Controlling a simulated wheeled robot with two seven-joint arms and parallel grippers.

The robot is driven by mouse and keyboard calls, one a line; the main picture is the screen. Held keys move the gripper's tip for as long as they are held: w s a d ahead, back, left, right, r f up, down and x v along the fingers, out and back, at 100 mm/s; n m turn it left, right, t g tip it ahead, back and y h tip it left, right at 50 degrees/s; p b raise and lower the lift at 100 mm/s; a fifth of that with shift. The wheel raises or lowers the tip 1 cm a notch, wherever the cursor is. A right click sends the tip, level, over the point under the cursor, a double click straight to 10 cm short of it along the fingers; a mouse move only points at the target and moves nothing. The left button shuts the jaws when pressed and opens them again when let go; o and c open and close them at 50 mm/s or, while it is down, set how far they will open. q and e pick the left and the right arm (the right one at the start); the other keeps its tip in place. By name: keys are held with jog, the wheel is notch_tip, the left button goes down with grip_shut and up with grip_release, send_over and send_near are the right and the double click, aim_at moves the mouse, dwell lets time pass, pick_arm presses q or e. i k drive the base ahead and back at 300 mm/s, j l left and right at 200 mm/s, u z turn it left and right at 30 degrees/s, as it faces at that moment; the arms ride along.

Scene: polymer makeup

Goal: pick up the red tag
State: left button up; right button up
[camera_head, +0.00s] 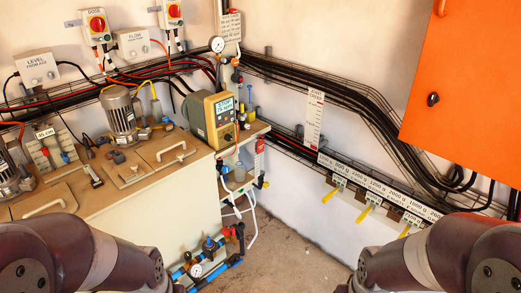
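I cannot single out the red tag for certain. A small red-and-white tag-like piece (259,146) hangs by the shelf at the right end of the tank. My left and right arm links show at the bottom left and bottom right corners. Neither gripper is in the picture, so what they hold is hidden.
A beige tank (150,225) with lid handles and a motor (118,112) fills the left. A yellowish meter box (212,118) stands at its right end. Blue pipes (222,268) run low in front. An orange cabinet (470,80) hangs at right. Floor between is clear.

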aim_at(260, 144)
jog(key=z, duration=1.5)
jog(key=i+l+u, duration=0.2)
jog(key=i+u, duration=0.25)
jog(key=i+l+u, duration=0.45)
jog(key=i+j+u, duration=0.25)
jog(key=i+u, duration=0.15)
jog(key=i+j+u, duration=0.1)
jog(key=i+u, duration=0.65)
jog(key=i+z, duration=0.2)
jog(key=z, duration=0.2)
jog(key=i+j+z, duration=0.1)
jog(key=z, duration=0.25)
jog(key=i+j+z, duration=0.15)
jog(key=i+z, duration=0.25)
jog(key=j+z, duration=0.2)
jog(key=z, duration=0.15)
jog(key=i, duration=0.05)
